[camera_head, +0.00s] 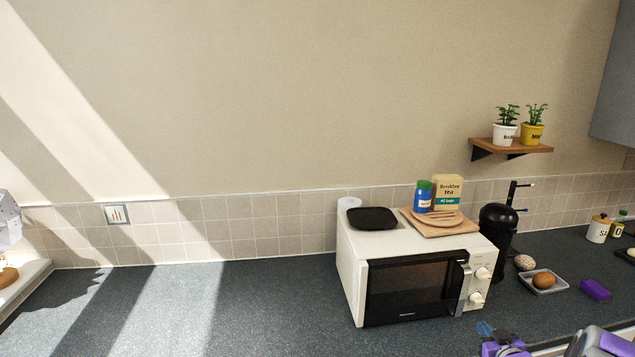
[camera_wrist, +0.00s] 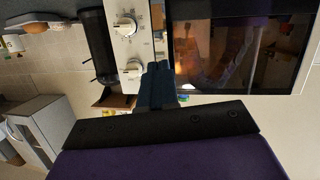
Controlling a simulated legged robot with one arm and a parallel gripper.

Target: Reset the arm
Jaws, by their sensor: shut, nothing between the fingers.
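My gripper (camera_head: 487,330) shows at the bottom right edge of the head view, with part of my purple and grey arm. It is low in front of the microwave (camera_head: 352,262). In the wrist view, which is turned upside down, the dark fingers of my gripper (camera_wrist: 158,84) are together and empty. They point towards the microwave front, between the knobs (camera_wrist: 128,45) and the dark door (camera_wrist: 240,55). The microwave door looks shut. I cannot tell the exact gap between fingertips and microwave.
A black coffee maker (camera_head: 494,230) stands right of the microwave. A black plate (camera_head: 372,218) and a wooden board (camera_head: 440,228) are on the microwave. The counter (camera_head: 220,310) at left is clear.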

